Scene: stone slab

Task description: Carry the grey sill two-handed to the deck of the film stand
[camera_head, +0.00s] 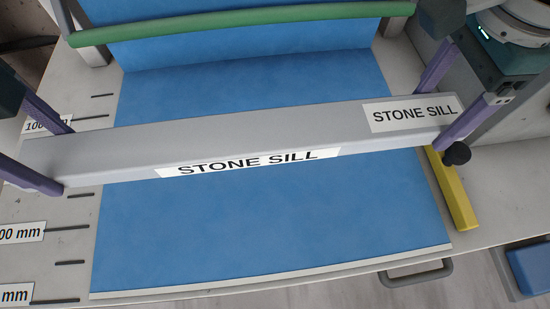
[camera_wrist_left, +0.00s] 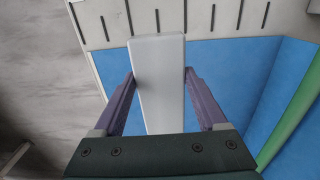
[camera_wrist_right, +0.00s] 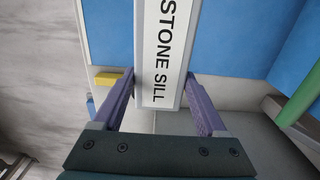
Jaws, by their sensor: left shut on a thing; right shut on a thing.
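The grey sill (camera_head: 250,130) is a long bar with "STONE SILL" labels, lying across the head view above blue film. My left gripper (camera_head: 65,160) is shut on its left end, a purple finger on each long side. The left wrist view shows the sill (camera_wrist_left: 158,80) between the fingers of my left gripper (camera_wrist_left: 158,85). My right gripper (camera_head: 455,100) is shut on the right end. The right wrist view shows the labelled end of the sill (camera_wrist_right: 160,60) between the fingers of my right gripper (camera_wrist_right: 160,95). The stand's pale deck (camera_head: 60,260) carries the blue film (camera_head: 270,225).
A green bar (camera_head: 220,22) crosses the film at the back. A yellow block (camera_head: 452,190) and a black knob (camera_head: 457,153) are at the right. Marks with mm labels (camera_head: 22,232) line the left. A handle (camera_head: 415,275) is on the front edge. Grey machinery (camera_head: 510,40) stands back right.

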